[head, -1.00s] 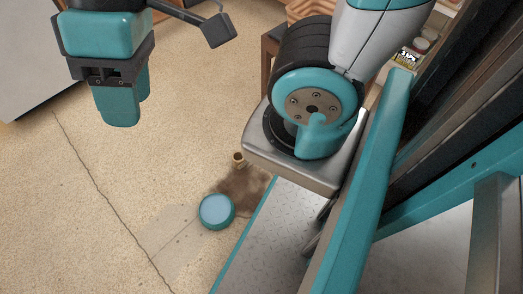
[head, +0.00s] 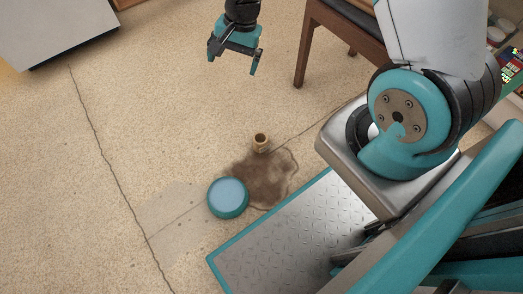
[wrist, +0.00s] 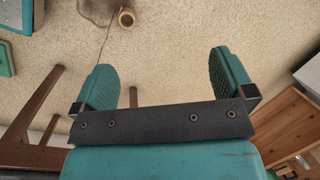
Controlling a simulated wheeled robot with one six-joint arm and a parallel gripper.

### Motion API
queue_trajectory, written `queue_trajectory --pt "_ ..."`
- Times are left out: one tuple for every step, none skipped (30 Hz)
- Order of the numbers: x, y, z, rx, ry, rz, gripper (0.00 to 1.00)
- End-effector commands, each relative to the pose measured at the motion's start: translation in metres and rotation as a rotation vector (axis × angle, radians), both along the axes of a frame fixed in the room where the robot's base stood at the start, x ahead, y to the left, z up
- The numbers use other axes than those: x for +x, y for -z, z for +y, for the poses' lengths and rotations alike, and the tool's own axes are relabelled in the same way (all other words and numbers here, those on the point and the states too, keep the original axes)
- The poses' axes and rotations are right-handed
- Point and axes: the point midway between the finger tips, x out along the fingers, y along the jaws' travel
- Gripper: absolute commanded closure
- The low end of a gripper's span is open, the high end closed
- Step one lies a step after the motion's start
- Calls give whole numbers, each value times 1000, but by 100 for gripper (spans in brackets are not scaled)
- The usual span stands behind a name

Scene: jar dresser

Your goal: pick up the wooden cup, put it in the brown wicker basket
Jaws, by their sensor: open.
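The wooden cup (head: 260,143) is a small, light brown cup on the floor at the edge of a dark stain, its open top facing up. It also shows at the top of the wrist view (wrist: 127,17). My gripper (head: 234,58) is open and empty, above the floor and farther back than the cup. In the wrist view my gripper (wrist: 163,70) has its two teal fingers wide apart, with only floor between them; the cup lies beyond the fingertips. I cannot make out the brown wicker basket in the current views.
A teal bowl (head: 228,197) with a pale blue inside stands on the floor near the cup, by the stain (head: 268,180). A wooden chair (head: 345,35) stands right of my gripper. A grey box-like unit (head: 50,25) is at the back left. The floor at left is clear.

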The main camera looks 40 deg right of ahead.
Motion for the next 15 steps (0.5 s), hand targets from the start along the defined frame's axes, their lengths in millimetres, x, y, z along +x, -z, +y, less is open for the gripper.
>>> queue_trajectory --pt "2 63 -17 -10 121 46 0" --pt "4 88 -26 -17 192 65 0" --pt "4 120 -38 -27 284 88 0" --pt "3 143 -46 -34 349 105 0" --pt "1 164 -54 -42 407 118 0" --pt "-2 189 -62 -49 478 135 0" --pt "-4 206 -68 -55 525 146 0" --pt "-8 220 -73 -61 568 157 0" --pt "-11 237 -79 -67 617 166 0" --pt "-14 247 -82 -71 647 174 0" --pt "-16 256 -85 -74 672 179 0" --pt "-18 265 -88 -77 700 184 0" --pt "-20 270 -89 -79 716 187 0" --pt "-21 275 -90 -81 726 189 0" --pt "-22 282 -91 -82 736 192 0"
